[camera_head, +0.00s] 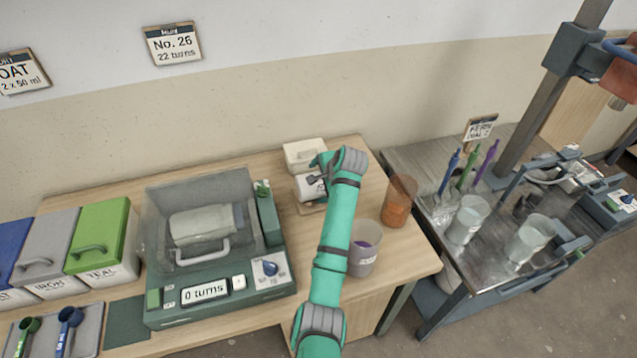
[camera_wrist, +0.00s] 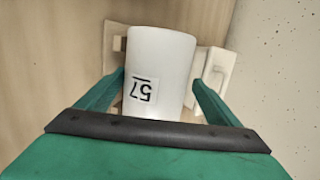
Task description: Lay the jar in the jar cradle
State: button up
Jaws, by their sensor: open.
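A white jar (camera_head: 309,187) lies on its side towards the back of the wooden table, on a low pale stand (camera_head: 309,209) that looks like the jar cradle. In the wrist view the white jar (camera_wrist: 161,55), with a "57" label upside down, sits between my open fingers. My gripper (camera_wrist: 158,90) has one finger on each side of the jar; I cannot tell whether they touch it. Pale cradle-like parts (camera_wrist: 216,72) show beside the jar there. In the head view my gripper (camera_head: 322,178) is partly hidden by my wrist.
A cream box (camera_head: 304,154) stands just behind the jar. The green mill (camera_head: 219,297), with a pale drum under its clear cover, stands to the left. An orange cup (camera_head: 399,200) and a clear cup (camera_head: 364,248) stand right of my arm.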

jog(key=shift+s+f, duration=0.15)
jog(key=shift+f, duration=0.25)
